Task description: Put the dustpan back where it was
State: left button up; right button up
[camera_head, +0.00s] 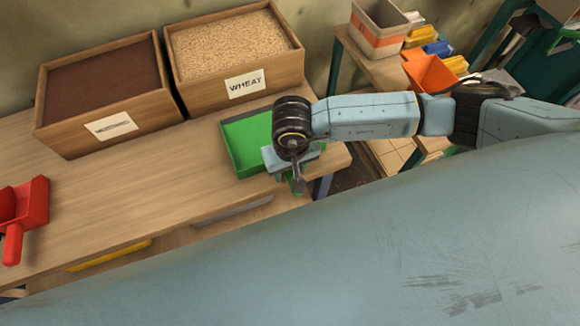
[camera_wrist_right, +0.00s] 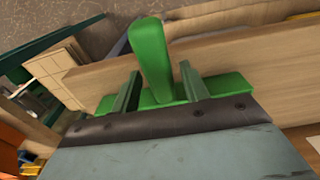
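The green dustpan (camera_head: 241,146) lies on the wooden table near its right end. Its handle (camera_head: 298,186) points toward the front edge, under my right gripper (camera_head: 291,170). In the right wrist view the green handle (camera_wrist_right: 152,62) stands between the two fingers of the right gripper (camera_wrist_right: 157,88). Gaps show on both sides of the handle, so the fingers are open around it. A red dustpan (camera_head: 32,204) lies at the table's left end, its handle toward the front. My left gripper is not in view.
A crate of dark brown material (camera_head: 50,112) and a crate labelled WHEAT (camera_head: 187,98) stand at the back of the table (camera_head: 150,195). The table's middle is clear.

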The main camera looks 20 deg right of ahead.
dwell(0.3)
jog(key=r, duration=1.2)
jog(key=shift+s+r, duration=0.1)
jog(key=shift+s, duration=0.15)
